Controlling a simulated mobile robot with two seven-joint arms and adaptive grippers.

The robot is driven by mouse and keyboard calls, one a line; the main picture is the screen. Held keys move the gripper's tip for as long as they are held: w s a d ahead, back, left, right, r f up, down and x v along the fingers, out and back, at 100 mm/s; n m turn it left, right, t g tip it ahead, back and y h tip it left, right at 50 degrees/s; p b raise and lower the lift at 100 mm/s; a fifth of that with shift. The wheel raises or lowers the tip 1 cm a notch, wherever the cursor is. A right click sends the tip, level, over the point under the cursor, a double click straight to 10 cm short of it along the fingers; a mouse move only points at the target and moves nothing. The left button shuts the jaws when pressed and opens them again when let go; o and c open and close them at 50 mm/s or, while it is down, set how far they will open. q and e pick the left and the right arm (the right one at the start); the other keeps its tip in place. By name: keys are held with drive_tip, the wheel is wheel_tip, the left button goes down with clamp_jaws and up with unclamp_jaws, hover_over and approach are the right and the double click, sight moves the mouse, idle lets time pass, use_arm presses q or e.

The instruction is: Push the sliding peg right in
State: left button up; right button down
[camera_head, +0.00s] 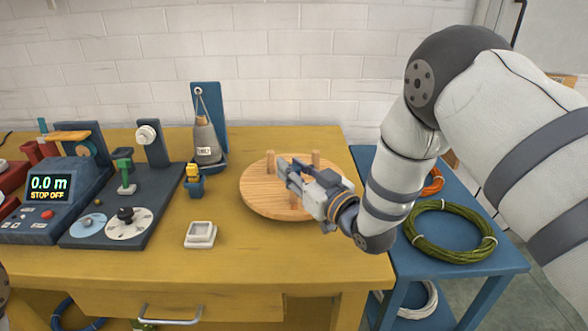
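A round wooden board (258,197) lies on the yellow table with short upright wooden pegs on it. One peg (270,162) stands at its back left and another peg (315,158) at its back right. A third peg (294,201) shows partly at the front, below my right gripper. Which one slides I cannot tell. My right gripper (284,172) reaches in from the right over the middle of the board, its fingers between the pegs. Its finger gap is too small to read, and I cannot tell if it touches a peg. My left gripper is out of view.
Left of the board are a small white dish (200,235), a blue holder with a yellow top (194,180), a hanging grey weight (207,142) and a dial panel (110,205). A blue side table holds a green coil (450,232). The table front is clear.

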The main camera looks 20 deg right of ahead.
drive_tip(key=w, duration=0.2)
drive_tip(key=w+d+b, duration=0.1)
drive_tip(key=w, duration=0.1)
drive_tip(key=shift+w+d+f, duration=0.2)
drive_tip(key=shift+w, duration=0.1)
drive_tip(key=shift+w+r, duration=0.1)
drive_tip(key=shift+w, duration=0.05)
drive_tip(key=c, duration=1.3)
unclamp_jaws()
drive_tip(key=shift+c, duration=0.2)
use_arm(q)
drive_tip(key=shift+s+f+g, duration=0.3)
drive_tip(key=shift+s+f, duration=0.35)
use_arm(e)
drive_tip(key=shift+d, duration=0.1)
drive_tip(key=v, duration=1.2)
